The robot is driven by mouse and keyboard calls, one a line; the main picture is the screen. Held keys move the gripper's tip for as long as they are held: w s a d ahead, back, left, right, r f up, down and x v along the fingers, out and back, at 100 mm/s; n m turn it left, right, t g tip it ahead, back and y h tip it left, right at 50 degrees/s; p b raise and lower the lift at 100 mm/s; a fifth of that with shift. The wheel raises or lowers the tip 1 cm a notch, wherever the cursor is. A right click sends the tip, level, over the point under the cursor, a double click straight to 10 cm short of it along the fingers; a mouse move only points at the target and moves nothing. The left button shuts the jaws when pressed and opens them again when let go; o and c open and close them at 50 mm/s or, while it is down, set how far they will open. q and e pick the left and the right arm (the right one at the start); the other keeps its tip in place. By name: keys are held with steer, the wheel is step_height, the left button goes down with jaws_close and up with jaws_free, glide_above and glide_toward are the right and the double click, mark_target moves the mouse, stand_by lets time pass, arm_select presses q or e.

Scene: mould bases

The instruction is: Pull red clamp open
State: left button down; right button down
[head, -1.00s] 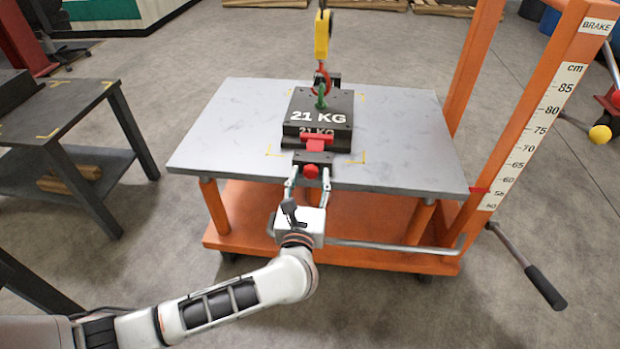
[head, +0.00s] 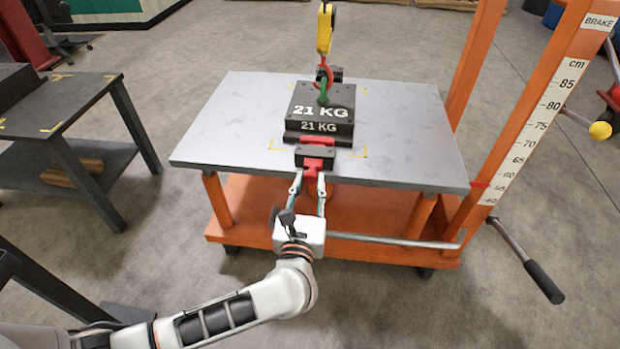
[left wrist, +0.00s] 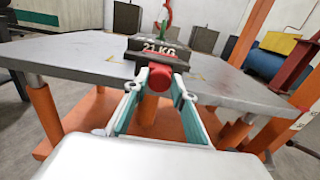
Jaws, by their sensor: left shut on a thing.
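The red clamp (head: 318,165) sits at the front edge of the grey table, with a black block (head: 315,152) beside its red parts. Behind it stands a black mould base (head: 320,109) marked 21 KG. My left gripper (head: 309,181) reaches in from the front, its fingers on either side of the clamp's red handle. In the left wrist view, the round red handle end (left wrist: 159,79) sits between the fingertips, and the mould base shows behind it. Part of the clamp is hidden by the black block and the fingers. My right gripper is not in view.
A yellow hook (head: 324,30) hangs above the mould base, with a red hook part at a green eyebolt (head: 323,92). The grey tabletop (head: 235,125) is clear on both sides. An orange post with a cm scale stands right; a dark table (head: 65,105) stands left.

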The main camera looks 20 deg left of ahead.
arm_select(q)
steer(key=c, duration=1.7)
jaws_free()
step_height(320, 180, up, 10)
steer(key=shift+r, duration=0.1)
